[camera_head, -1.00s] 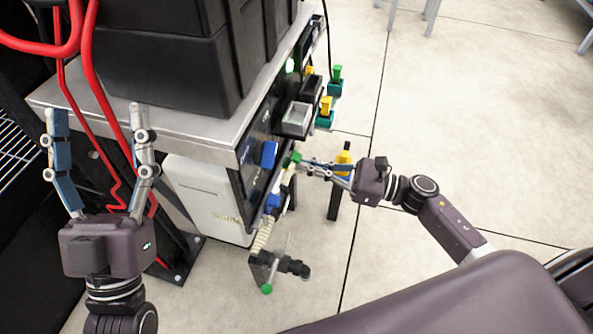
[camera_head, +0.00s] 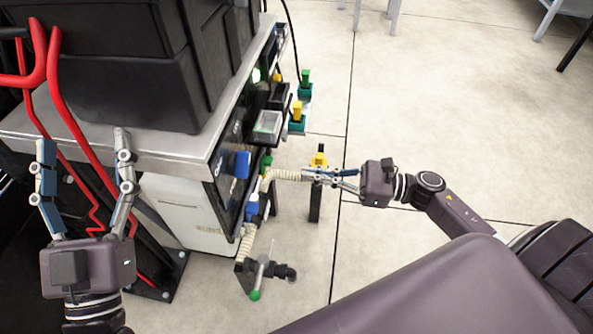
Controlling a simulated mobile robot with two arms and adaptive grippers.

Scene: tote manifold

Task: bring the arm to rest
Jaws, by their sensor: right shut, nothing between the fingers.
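My right arm comes in from the right, and its gripper (camera_head: 312,173) is shut with nothing held, pointing left toward the side panel (camera_head: 228,165) of the bench. Its fingertips are at the free-looking end of a cream ribbed hose (camera_head: 285,175); I cannot tell whether they touch. My left gripper (camera_head: 83,140) is open and empty, fingers pointing up, in front of the bench's left part.
Black totes (camera_head: 140,65) stand on the metal bench top (camera_head: 170,150). Blue, green and yellow fittings stick out of the panel. A black valve with a green-tipped handle (camera_head: 255,295) sits low. Red hoses (camera_head: 75,110) hang behind my left gripper.

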